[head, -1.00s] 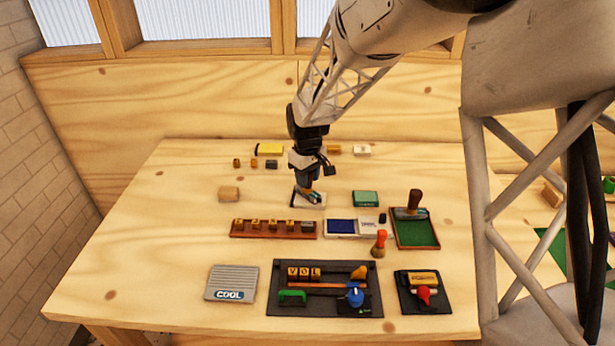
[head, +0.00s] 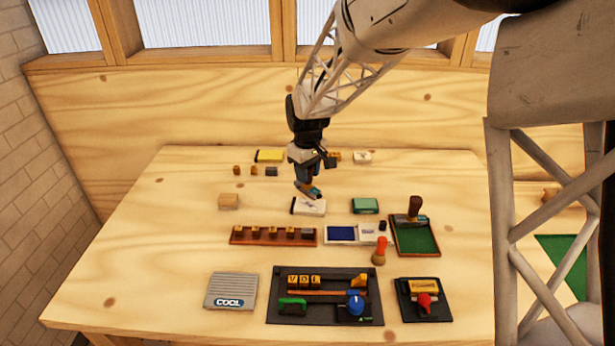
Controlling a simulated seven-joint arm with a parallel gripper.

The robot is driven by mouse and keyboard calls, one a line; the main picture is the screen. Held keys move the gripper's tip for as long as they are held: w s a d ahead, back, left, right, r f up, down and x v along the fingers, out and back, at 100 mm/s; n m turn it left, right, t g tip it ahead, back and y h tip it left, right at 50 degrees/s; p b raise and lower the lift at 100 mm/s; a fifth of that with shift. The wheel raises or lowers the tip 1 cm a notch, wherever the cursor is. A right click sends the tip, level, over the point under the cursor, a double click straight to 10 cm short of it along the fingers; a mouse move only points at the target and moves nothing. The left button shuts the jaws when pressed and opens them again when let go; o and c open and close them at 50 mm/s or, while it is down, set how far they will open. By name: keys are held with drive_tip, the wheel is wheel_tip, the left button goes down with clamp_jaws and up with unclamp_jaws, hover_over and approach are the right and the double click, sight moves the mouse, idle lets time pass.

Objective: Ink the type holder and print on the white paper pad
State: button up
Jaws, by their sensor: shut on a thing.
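The white paper pad (head: 314,211) lies near the middle of the table, with a dark strip along its left end. My gripper (head: 309,188) is just above the pad, pointing down. It is shut on a small dark and teal piece (head: 312,193), which seems to be the type holder; the fingers hide much of it. I cannot tell whether the piece touches the pad. An ink pad with a blue face (head: 342,233) lies open in a white case in front and to the right. Any print on the paper is too small to tell.
A rack of type blocks (head: 273,236) lies in front left of the pad. A green box (head: 365,206) and a green tray (head: 415,240) with a wooden-handled tool are at right.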

drive_tip(key=shift+r, duration=1.4)
